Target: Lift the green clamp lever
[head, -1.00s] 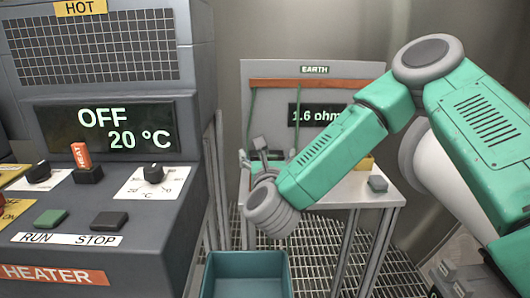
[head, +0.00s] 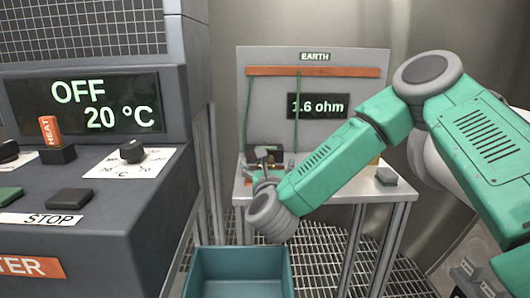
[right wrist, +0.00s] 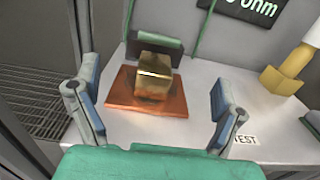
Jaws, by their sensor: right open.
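In the right wrist view, a brass block (right wrist: 155,78) sits on an orange-brown plate (right wrist: 118,104) on the pale bench. My left gripper is not in view.
The earth bench (head: 340,190) has a back panel with an orange bar (head: 312,72), green wires and a display reading 1.6 ohm. A grey button (head: 386,177) is at its right. A heater console (head: 120,210) stands at left. A teal bin (head: 240,272) is in front.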

